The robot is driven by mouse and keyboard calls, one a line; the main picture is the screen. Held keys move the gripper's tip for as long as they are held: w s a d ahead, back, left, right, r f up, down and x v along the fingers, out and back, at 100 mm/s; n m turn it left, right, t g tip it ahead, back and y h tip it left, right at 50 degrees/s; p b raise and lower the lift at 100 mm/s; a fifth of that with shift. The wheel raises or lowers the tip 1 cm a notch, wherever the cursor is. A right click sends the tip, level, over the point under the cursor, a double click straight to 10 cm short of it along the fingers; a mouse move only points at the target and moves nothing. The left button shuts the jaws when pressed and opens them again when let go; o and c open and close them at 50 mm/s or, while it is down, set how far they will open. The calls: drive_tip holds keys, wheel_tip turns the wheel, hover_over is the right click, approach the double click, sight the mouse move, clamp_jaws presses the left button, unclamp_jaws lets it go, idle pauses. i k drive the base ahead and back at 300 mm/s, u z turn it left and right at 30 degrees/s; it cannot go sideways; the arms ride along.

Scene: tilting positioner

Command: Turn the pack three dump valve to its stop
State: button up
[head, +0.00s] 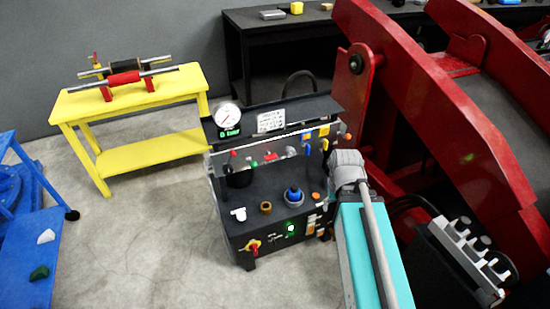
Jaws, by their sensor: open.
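A black hydraulic unit (262,222) stands on the floor in the middle of the head view. A red handle on a yellow plate (251,247) sits low on its front and looks like a valve. I cannot read any label that marks it as the pack three dump valve, and its exact angle is too small to tell. A round white gauge (228,116) with a green-lit display below it tops the unit.
A large red steel frame (450,110) fills the right side. A yellow bench (135,155) with rollers stands at left, a blue structure (28,250) at the left edge, a dark table (285,35) behind. A green light (291,228) glows on the unit. Floor in front-left is clear.

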sight(269, 156)
drive_tip(key=k, duration=1.05)
drive_tip(key=u, duration=0.75)
drive_tip(key=i, duration=1.05)
